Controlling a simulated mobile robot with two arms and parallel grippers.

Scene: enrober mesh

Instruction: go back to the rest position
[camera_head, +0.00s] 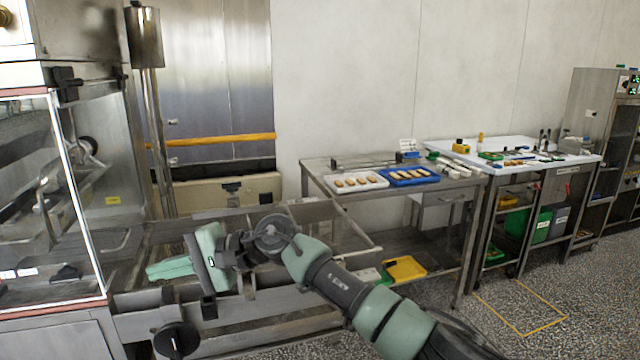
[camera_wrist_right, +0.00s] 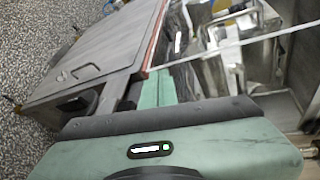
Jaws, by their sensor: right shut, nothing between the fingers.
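My right arm comes in from the bottom right in the head view. Its pale green right gripper (camera_head: 152,271) points left, over the grey metal frame of the machine, near the glass-fronted cabinet. The fingers lie together with nothing between them. In the right wrist view the gripper's fingers (camera_wrist_right: 157,82) are side by side beyond the green gripper body, in front of the machine's metal panel and glass edge. I cannot tell whether they touch the machine. My left gripper is in neither view.
The glass-fronted machine (camera_head: 50,200) stands close at the left. A steel table (camera_head: 320,163) holds a white tray (camera_head: 376,187) and a blue tray (camera_head: 432,180), both with several brown bars. A white-topped bench (camera_head: 515,143) stands further right. The speckled floor (camera_head: 570,290) at right is mostly clear.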

